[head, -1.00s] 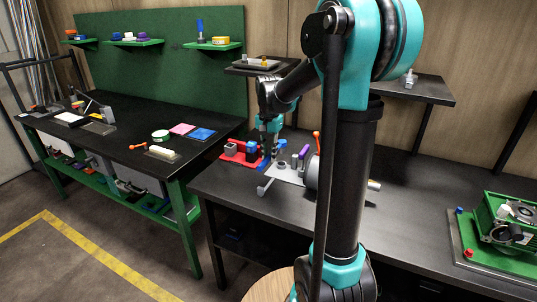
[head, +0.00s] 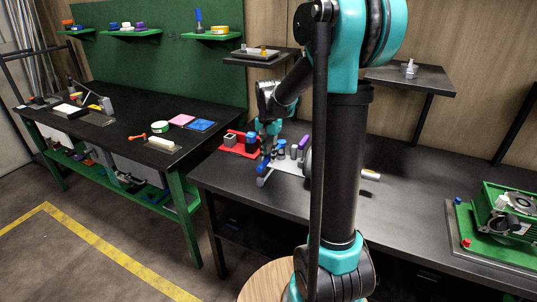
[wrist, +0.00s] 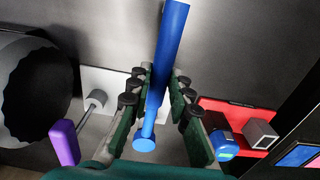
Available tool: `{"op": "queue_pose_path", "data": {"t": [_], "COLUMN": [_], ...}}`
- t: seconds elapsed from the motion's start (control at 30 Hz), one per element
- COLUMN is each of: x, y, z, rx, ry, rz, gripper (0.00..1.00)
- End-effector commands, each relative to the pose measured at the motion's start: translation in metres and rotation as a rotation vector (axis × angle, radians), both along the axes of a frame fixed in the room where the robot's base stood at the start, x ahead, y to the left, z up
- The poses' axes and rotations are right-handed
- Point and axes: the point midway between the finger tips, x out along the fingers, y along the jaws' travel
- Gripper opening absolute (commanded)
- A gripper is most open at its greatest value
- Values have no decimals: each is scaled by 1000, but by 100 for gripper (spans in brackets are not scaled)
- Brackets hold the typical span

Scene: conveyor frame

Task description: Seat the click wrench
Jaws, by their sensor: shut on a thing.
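My gripper (wrist: 160,82) is shut on a long blue rod-like tool (wrist: 168,45), which I take to be the click wrench. Its shaft runs between the fingers in the wrist view, with a round blue end (wrist: 145,144) near the palm. In the head view my gripper (head: 268,150) is low over the bench, between a red tray (head: 231,149) and a light grey plate (head: 287,168). The red tray (wrist: 272,150) is right of the fingers in the wrist view. I cannot tell whether the tool touches anything.
The red tray carries a blue piece (wrist: 225,146) and a grey square socket (wrist: 261,134). A purple piece (wrist: 65,143) and a large dark cylinder (wrist: 25,90) are on the left in the wrist view. A green machine (head: 510,212) stands at the bench's right.

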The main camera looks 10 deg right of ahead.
Motion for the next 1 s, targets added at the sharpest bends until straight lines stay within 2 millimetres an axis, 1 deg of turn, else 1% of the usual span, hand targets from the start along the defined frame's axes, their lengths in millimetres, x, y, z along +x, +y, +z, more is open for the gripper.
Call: {"op": "queue_pose_path", "data": {"t": [0.57,1.0], "x": [0,0], "y": [0,0], "z": [-1,-12], "rx": [0,0], "ry": [0,0], "rz": [0,0], "gripper": [0,0]}}
